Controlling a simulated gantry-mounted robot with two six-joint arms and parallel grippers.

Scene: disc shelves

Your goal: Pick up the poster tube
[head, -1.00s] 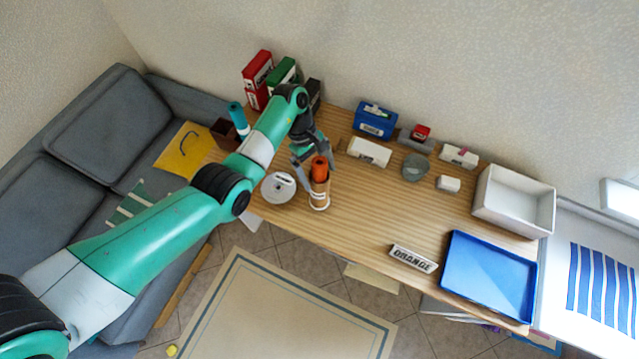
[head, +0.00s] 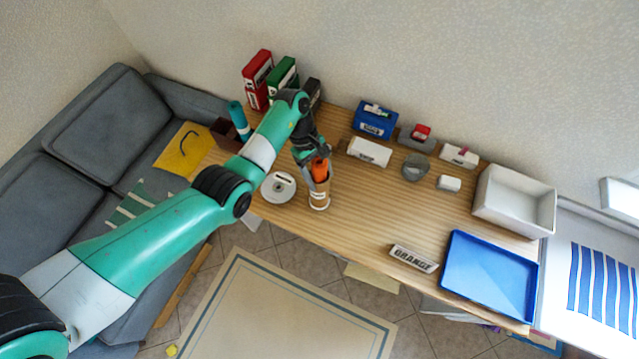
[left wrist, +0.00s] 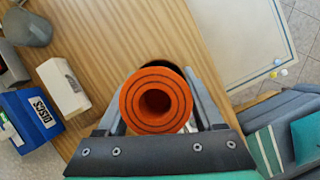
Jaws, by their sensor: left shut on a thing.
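The poster tube, an orange rolled tube (head: 320,169), stands upright at the front left part of the wooden table, in or on a brown cylinder with white bands (head: 319,199). In the left wrist view the orange end of the tube (left wrist: 156,100) faces the camera, with rings and a hollow middle. My left gripper (head: 319,173) is shut on the orange tube, with one finger on each side. The wrist view shows the fingers beside it; the fingertips are hidden. My right gripper is in no view.
A white disc-shaped thing (head: 279,187) lies just left of the tube. A teal roll (head: 237,115) stands in a brown box (head: 226,135). White boxes and a blue box (head: 375,121) stand behind; a blue tray (head: 488,276) is at the right. The table's middle is clear.

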